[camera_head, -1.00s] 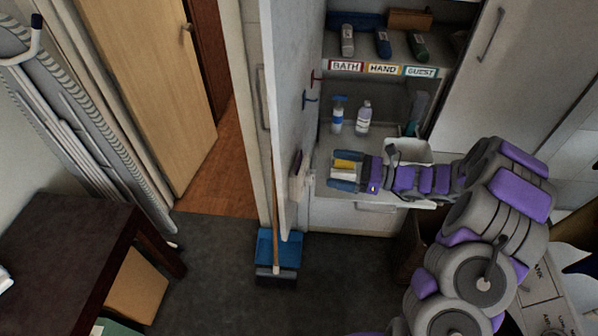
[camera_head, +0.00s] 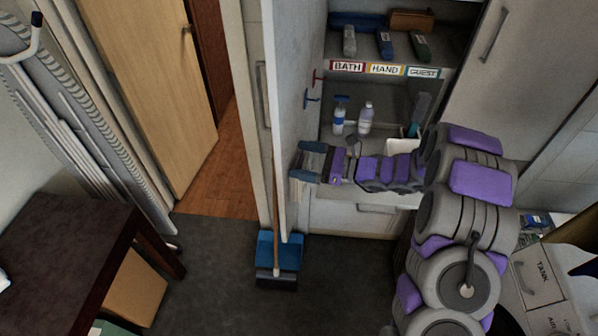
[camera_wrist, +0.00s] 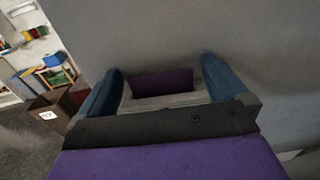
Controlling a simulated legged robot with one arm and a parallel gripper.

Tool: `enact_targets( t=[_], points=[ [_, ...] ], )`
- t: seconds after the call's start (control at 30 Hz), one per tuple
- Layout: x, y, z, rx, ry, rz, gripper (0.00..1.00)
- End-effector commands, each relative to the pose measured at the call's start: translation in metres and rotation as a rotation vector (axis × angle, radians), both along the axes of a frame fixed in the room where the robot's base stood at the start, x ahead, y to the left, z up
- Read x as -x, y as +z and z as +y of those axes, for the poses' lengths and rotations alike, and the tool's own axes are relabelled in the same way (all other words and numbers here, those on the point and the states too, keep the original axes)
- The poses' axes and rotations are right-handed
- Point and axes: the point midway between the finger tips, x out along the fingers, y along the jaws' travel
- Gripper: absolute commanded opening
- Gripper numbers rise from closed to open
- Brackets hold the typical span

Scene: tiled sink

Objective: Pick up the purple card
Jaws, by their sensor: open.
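The purple card (camera_wrist: 162,83) shows in the wrist view as a dark purple strip standing in a pale grey holder (camera_wrist: 165,102). The holder is on the grey cabinet door. My gripper (camera_wrist: 160,78) is open, with one blue fingertip on each side of the card and holder. I cannot tell whether either fingertip touches them. In the head view my gripper (camera_head: 305,162) is at the inner face of the open cabinet door (camera_head: 292,75). The card cannot be made out there, and the gripper covers most of the holder.
Shelves labelled BATH, HAND and GUEST (camera_head: 384,69) stand behind the arm. A spray bottle (camera_head: 339,118) and a clear bottle (camera_head: 365,118) are on the lower shelf. A broom and blue dustpan (camera_head: 279,252) stand below the door. The dark floor (camera_head: 220,300) is open.

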Motion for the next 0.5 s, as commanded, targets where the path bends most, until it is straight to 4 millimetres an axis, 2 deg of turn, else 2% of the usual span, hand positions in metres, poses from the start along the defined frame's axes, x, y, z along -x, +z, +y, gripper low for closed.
enact_targets(
  t=[0.13,0.5],
  points=[
    [0.0,0.0002,-0.001,-0.001,0.0,0.0,0.98],
    [0.0,-0.0001,-0.0005,0.0,0.0,0.0,0.63]
  ],
)
